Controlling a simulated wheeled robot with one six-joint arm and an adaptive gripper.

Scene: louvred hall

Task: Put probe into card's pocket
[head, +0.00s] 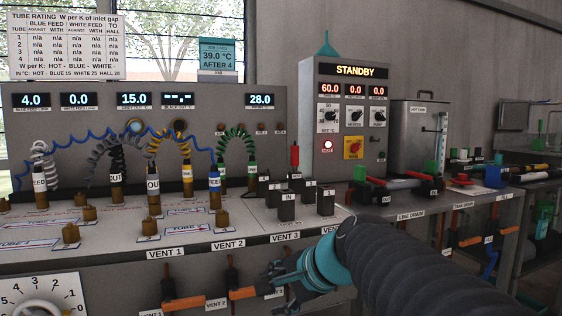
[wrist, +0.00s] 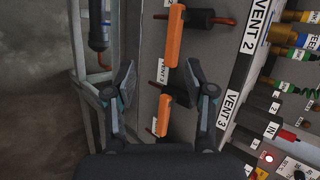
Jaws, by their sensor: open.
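A teal card (head: 217,55) reading 39.0 °C AFTER 4 stands upright above the back panel. A separate pocket on it is too small to make out. Several plugs on coiled leads stand on the bench: a white-coiled one marked FEED (head: 39,180), a grey-coiled one marked OUT (head: 116,180) and a green-coiled one (head: 251,170) among them. I cannot tell which is the probe. My gripper (head: 279,287) is open and empty, low in front of the bench edge near VENT 3. In the wrist view, my gripper (wrist: 161,78) has its fingers spread before orange vent handles.
Orange vent handles (head: 184,303) project below the bench front. Black blocks (head: 287,205), one marked IN, stand near the bench's right end. A STANDBY control box (head: 345,120) and a grey tank (head: 415,135) stand behind. Red, green and black valve fittings line the right.

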